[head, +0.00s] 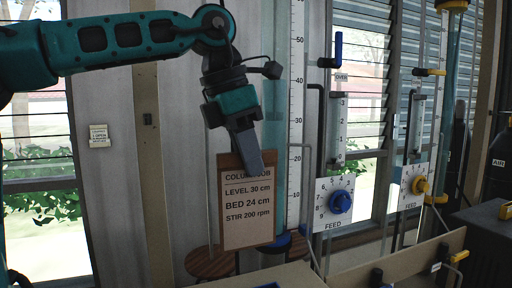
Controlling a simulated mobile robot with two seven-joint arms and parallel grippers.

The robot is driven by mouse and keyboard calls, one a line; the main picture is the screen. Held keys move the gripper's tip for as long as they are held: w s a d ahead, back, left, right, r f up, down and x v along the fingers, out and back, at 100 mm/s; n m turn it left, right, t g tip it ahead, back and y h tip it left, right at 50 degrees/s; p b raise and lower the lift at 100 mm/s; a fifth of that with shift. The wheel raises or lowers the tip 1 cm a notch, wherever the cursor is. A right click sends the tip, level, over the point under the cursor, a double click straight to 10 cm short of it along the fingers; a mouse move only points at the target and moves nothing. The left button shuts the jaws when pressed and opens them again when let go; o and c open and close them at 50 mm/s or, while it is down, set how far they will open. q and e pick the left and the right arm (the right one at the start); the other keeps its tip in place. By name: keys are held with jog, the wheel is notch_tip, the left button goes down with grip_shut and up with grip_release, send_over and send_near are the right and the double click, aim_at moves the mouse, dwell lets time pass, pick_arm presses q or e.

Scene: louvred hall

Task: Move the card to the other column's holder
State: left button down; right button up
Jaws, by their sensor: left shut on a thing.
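The card (247,212) is a tan sheet with printed lines: column job, level 30 cm, bed 24 cm, stir 200 rpm. It hangs upright, slightly tilted, with a darker brown strip at its top. My left gripper (250,162) comes down from above and is shut on the card's top edge. A clear column (274,125) with blue fittings stands just behind the card. A second column (453,60) with yellow fittings stands at the far right. I cannot make out a card holder on either, nor whether the card touches one. My right gripper is not in view.
A blue feed knob (340,202) and a yellow feed knob (420,185) sit on white dial plates. A tall white scale (296,100) stands beside the near column. Round brown stools (208,262) stand low behind. A tan panel (400,268) and a dark box (485,235) occupy the lower right.

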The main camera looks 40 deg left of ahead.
pick_arm(q)
jog(key=b, duration=0.2)
send_over(250, 232)
notch_tip(250, 232, down, 6)
jog(key=shift+a+f, duration=0.1)
jog(key=shift+f, duration=0.55)
jog(key=shift+f+b, duration=0.15)
jog(key=shift+b, duration=0.15)
jog(key=shift+f, duration=0.1)
jog(key=shift+f+b, duration=2.15)
jog(key=shift+f, duration=0.65)
jog(key=shift+r, duration=0.1)
jog(key=c, duration=1)
grip_release()
